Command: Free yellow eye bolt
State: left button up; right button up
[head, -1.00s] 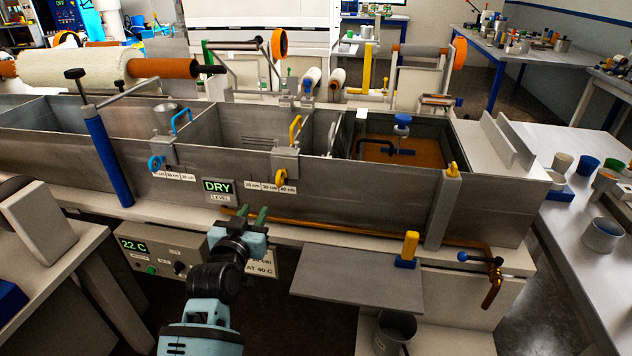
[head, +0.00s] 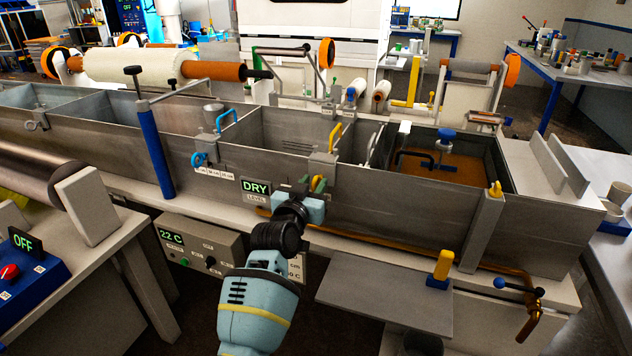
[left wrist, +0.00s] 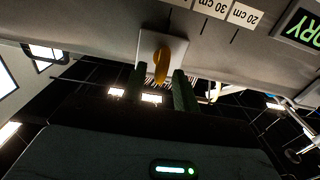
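The yellow eye bolt (head: 321,186) sticks out from the front of the tank, on the bracket below a yellow handle (head: 335,136). It also shows in the left wrist view (left wrist: 162,65) in front of a light square plate. My left gripper (head: 311,184) is at the bolt and partly hides it in the head view. In the left wrist view its two green fingers (left wrist: 160,88) stand apart on either side of the ring, with a gap visible. I cannot tell whether either finger touches it. My right gripper is out of view.
The long metal tank (head: 410,200) runs across the view. A blue eye bolt (head: 198,160) and the DRY display (head: 255,188) are left of the gripper. A grey shelf (head: 385,300) with a yellow-and-blue handle (head: 441,268) juts out at lower right. A control box (head: 195,250) sits below the tank.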

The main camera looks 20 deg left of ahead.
pick_arm(q)
jog(key=shift+w, duration=1.05)
grip_shut()
